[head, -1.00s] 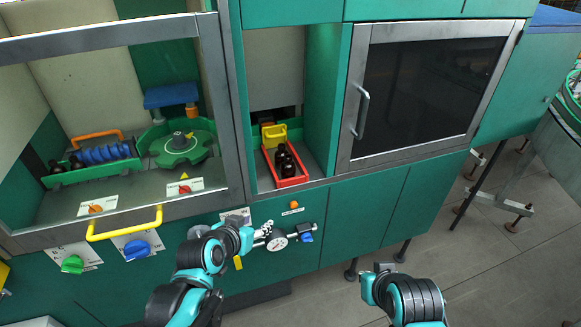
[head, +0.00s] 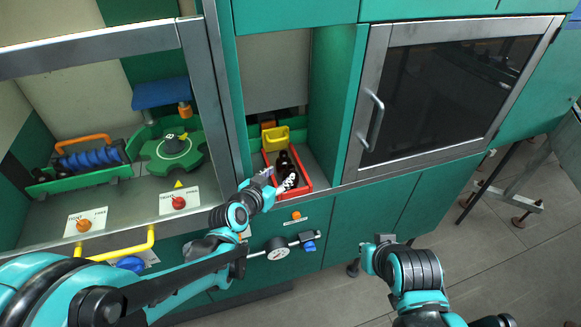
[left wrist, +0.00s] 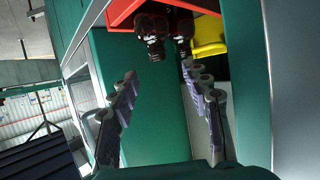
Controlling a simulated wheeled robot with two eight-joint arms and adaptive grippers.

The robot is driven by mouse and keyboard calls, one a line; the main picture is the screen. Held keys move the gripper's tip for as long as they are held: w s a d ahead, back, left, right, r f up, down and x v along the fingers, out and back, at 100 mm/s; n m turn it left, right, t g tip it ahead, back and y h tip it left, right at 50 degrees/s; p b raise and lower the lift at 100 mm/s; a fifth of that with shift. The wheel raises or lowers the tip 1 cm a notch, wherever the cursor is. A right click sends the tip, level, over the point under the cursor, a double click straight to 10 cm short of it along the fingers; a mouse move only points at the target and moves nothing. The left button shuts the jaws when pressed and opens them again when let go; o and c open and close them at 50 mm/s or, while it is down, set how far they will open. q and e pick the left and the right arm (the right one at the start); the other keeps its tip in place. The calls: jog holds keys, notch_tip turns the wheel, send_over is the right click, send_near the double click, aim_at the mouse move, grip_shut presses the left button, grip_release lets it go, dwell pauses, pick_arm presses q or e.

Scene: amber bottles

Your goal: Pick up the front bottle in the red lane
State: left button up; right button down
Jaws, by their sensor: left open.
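The red lane (head: 307,184) is a narrow red tray in the open bay between the hood and the dark-windowed cabinet. Dark amber bottles (head: 284,160) stand in it, close together; two show in the left wrist view, the nearer-looking one (left wrist: 150,32) beside the other (left wrist: 181,28). My left gripper (head: 278,179) is at the lane's front end, and its fingers partly cover the bottles in the head view. In the left wrist view its fingers (left wrist: 160,85) are spread apart with nothing between them, and the bottles are beyond the tips.
A yellow holder (head: 276,136) stands behind the bottles, and green bay walls (head: 337,105) close in the sides. A gauge with a handle (head: 277,248) sticks out from the front below. A yellow bar handle (head: 130,248) is at the left.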

aim_at(289, 169)
pick_arm(q)
jog(key=x, duration=0.2)
jog(key=shift+w, duration=0.3)
jog(key=b+x, duration=0.1)
jog(key=x, duration=0.5)
jog(key=shift+s+d+f+b, duration=0.15)
jog(key=shift+s+d+b, duration=0.1)
jog(key=shift+b, duration=0.1)
jog(key=shift+a, duration=0.1)
grip_shut()
